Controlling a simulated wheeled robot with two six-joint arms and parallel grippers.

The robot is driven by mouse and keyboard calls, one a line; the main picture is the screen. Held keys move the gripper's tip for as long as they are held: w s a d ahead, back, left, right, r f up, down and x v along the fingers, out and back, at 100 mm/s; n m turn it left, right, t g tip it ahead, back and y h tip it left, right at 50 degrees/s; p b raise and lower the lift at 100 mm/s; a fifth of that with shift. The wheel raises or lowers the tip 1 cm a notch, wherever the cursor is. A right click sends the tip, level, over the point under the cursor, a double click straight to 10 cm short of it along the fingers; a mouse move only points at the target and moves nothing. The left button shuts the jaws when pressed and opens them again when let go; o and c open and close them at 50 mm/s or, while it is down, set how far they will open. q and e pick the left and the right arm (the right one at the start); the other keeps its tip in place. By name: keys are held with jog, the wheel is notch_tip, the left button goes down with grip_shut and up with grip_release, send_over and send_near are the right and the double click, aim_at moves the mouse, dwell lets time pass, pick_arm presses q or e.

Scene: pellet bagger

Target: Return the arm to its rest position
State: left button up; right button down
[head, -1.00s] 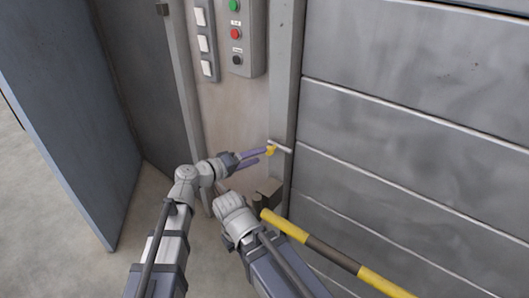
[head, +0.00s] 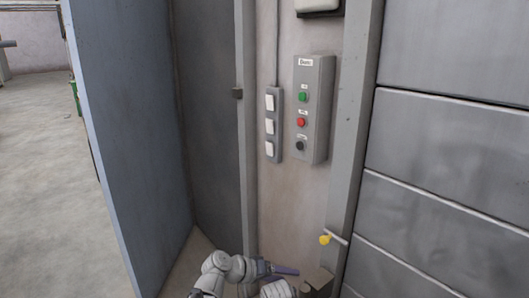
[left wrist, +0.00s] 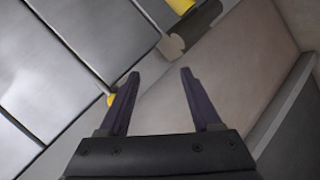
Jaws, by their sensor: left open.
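My left gripper (head: 290,271) is low in the head view, with its purple fingers pointing right. In the left wrist view it (left wrist: 160,73) is open, with nothing between its fingers. A small yellow-tipped handle (head: 325,239) sits on the grey post, above and to the right of the left fingers and apart from them. Its yellow tip also shows in the left wrist view (left wrist: 111,100), just beside the left finger. Part of my right arm shows at the bottom edge of the head view; its gripper does not show.
A control box (head: 314,108) with green, red and black buttons and a panel of white switches (head: 272,124) are on the wall above. A blue-grey door panel (head: 130,130) stands at left. Grey slatted panels (head: 450,150) fill the right. Open floor (head: 45,140) shows far left.

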pick_arm(q)
jog(key=s+a+f+g+y, duration=0.1)
jog(key=s+a+f+y, duration=0.25)
jog(key=a, duration=0.45)
jog(key=s+a+f+n+g+y, duration=0.1)
jog(key=s+a+f+g+y, duration=0.2)
jog(key=a, duration=0.5)
jog(key=s+a+f+y, duration=0.4)
jog(key=s+a, duration=0.1)
jog(key=a, duration=0.3)
jog(key=s+d+r+m+y+p, duration=0.1)
jog(key=s+d+r+m+p, duration=0.2)
jog(key=d+r+p, duration=0.6)
jog(key=shift+s+d+r+g+p, duration=0.4)
jog(key=shift+s+d+r, duration=0.1)
jog(key=shift+s+d, duration=0.6)
